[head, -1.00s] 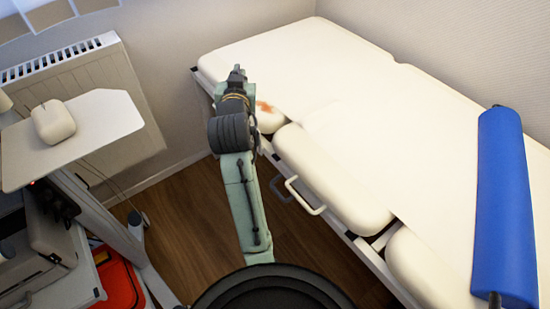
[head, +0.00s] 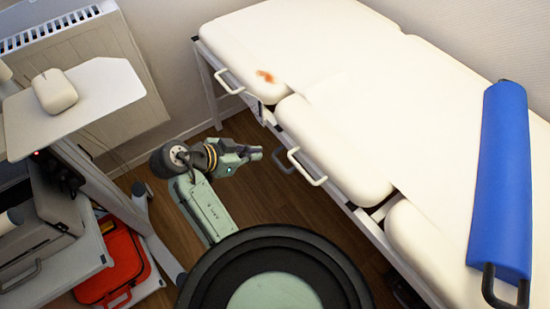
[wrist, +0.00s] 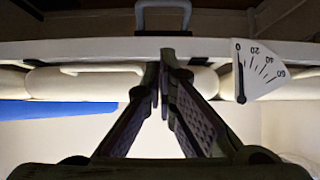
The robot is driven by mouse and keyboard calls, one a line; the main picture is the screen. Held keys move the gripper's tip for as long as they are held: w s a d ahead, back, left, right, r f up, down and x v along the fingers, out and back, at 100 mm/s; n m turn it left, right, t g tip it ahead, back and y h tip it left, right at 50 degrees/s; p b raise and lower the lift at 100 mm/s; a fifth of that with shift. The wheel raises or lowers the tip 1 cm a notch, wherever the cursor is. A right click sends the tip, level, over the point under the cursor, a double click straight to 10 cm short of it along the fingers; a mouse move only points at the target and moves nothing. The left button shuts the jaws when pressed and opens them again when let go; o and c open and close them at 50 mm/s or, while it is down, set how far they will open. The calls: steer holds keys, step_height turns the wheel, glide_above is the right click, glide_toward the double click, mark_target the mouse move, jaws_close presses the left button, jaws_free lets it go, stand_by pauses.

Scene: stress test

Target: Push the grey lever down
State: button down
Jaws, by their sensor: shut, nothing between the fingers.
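The grey lever (head: 282,160) is a small dark grey loop low on the near side of the white treatment bed (head: 400,100). It also shows in the wrist view as a grey U-shaped loop (wrist: 163,8) at the top edge, partly cut off. My gripper (head: 257,153) is shut and empty, pointing right toward the bed's side, a little left of the lever in the head view. In the wrist view, which looks upside down, the fingertips (wrist: 166,60) meet just below the lever in the picture; I cannot tell whether they touch anything.
A white handle (head: 305,168) sits right beside the lever. A dial marked 0, 20, 60 (wrist: 258,70) is on the bed frame. A blue bolster (head: 500,185) lies on the bed. A trolley shelf (head: 100,90) and red case (head: 115,265) stand left.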

steer(key=f+b, duration=0.1)
steer(key=b, duration=0.3)
glide_above(277, 161)
steer(key=s, duration=0.2)
step_height(277, 161, down, 5)
step_height(277, 161, down, 4)
steer(key=shift+f+p, duration=0.1)
steer(key=shift+p, duration=0.25)
steer(key=shift+f, duration=0.15)
steer(key=shift+f+b, duration=0.15)
steer(key=shift+b, duration=0.55)
